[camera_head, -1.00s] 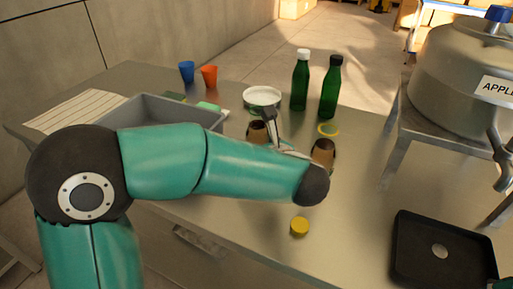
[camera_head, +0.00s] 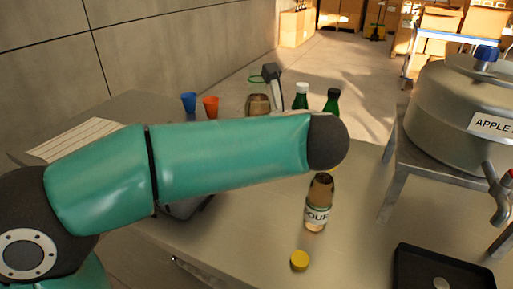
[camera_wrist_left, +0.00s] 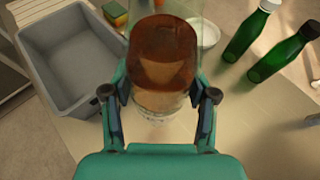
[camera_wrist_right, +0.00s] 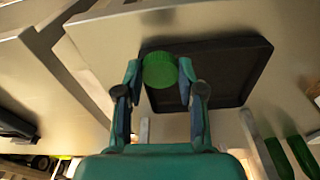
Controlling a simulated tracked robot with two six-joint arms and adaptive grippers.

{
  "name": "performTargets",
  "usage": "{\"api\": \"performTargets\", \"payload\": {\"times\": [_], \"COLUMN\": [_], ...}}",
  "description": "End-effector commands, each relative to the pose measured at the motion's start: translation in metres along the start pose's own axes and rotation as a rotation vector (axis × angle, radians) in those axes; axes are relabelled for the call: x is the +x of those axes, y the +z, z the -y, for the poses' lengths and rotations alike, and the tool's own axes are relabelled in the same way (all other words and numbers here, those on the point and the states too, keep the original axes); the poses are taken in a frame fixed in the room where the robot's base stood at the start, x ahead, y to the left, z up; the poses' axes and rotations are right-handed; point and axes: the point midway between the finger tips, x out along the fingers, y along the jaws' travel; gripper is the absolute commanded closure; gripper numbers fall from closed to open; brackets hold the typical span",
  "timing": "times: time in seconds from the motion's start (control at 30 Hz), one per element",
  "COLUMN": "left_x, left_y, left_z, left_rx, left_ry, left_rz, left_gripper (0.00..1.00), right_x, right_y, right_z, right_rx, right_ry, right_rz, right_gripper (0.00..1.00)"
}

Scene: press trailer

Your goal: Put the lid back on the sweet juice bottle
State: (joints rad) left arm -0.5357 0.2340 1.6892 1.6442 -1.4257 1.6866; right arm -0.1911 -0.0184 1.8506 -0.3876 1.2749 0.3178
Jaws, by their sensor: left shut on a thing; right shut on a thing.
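My left gripper (camera_wrist_left: 158,100) is shut on a clear bottle (camera_wrist_left: 157,62) with brown liquid inside. In the head view the bottle (camera_head: 258,104) shows behind my left arm, which hides most of it; I cannot read its label. My right gripper (camera_wrist_right: 160,88) is shut on a round green lid (camera_wrist_right: 160,70) with a ridged edge, above the black tray; this gripper is out of the head view. A second bottle (camera_head: 317,210), its label partly reading "OUR", stands upright on the table. A yellow lid (camera_head: 299,260) lies in front of it.
Two green bottles, one white-capped (camera_head: 301,95) and one black-capped (camera_head: 332,101), stand behind my arm. A grey bin (camera_wrist_left: 62,60) and a white bowl (camera_wrist_left: 207,35) are on the table. The black tray (camera_head: 445,268) and the metal pot (camera_head: 463,110) on its stand are at right.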

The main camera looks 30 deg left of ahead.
Motion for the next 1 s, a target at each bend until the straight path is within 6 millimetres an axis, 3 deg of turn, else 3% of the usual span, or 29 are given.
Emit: {"api": "performTargets", "payload": {"times": [0.1,0.33,1.0], "left_x": [-0.010,-0.019,-0.021], "left_y": [0.025,0.047,0.050], "left_z": [0.000,0.000,0.000], "left_rx": [-0.005,-0.003,-0.001], "left_ry": [-0.002,-0.001,0.000], "left_rz": [0.003,0.003,0.003], "left_gripper": [1.00,1.00,1.00], "right_x": [-0.005,-0.008,-0.008], "right_y": [-0.001,-0.001,-0.001], "right_z": [0.000,0.000,0.000], "right_rx": [0.000,0.000,-0.001], "right_ry": [0.000,0.000,0.000], "right_rz": [0.000,0.000,0.000], "right_gripper": [0.73,0.73,0.73]}}
